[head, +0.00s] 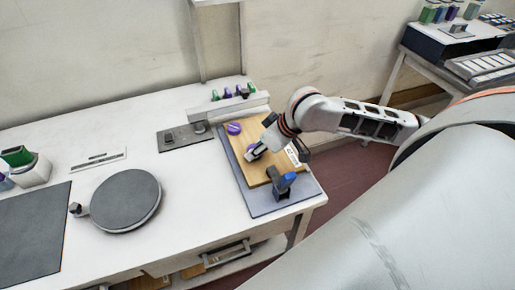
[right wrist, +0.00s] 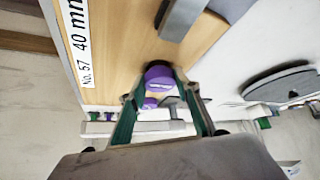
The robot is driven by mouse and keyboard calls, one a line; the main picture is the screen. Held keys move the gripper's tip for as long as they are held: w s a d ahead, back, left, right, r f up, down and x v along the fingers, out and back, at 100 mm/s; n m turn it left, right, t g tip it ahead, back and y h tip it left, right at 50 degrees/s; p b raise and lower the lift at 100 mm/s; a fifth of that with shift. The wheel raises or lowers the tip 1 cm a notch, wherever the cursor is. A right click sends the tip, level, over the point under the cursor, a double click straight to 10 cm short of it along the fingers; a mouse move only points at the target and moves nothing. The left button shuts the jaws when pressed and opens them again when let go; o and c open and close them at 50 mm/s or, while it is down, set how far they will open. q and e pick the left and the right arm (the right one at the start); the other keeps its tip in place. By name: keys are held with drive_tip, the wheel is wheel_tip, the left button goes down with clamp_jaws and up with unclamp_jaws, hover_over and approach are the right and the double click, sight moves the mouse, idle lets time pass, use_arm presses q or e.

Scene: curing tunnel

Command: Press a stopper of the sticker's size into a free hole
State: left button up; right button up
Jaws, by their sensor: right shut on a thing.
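My right gripper (head: 260,149) is low over the wooden board (head: 240,146), shut on a purple stopper (head: 250,156). In the right wrist view the held stopper (right wrist: 160,83) shows between the two dark green fingers, with a dark round patch, perhaps a hole, right behind it. I cannot tell if the stopper touches the board. A second purple stopper (head: 234,128) is at the board's far left corner. The white sticker (right wrist: 78,35) on the board reads "No. 57 40 mm". Other holes are hidden by my gripper or not clear. My left gripper is not in view.
A blue-and-dark clamp-like device (head: 283,184) stands at the board's near edge. Green and purple stoppers (head: 228,93) stand on a rack behind the board. A grey round plate (head: 125,201) lies left on the white table, with clear surface between.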

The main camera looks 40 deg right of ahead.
drive_tip(key=shift+f, duration=0.4)
idle(0.4)
drive_tip(key=o, duration=1.6)
drive_tip(key=shift+c, duration=0.2)
drive_tip(key=shift+r, duration=3.5)
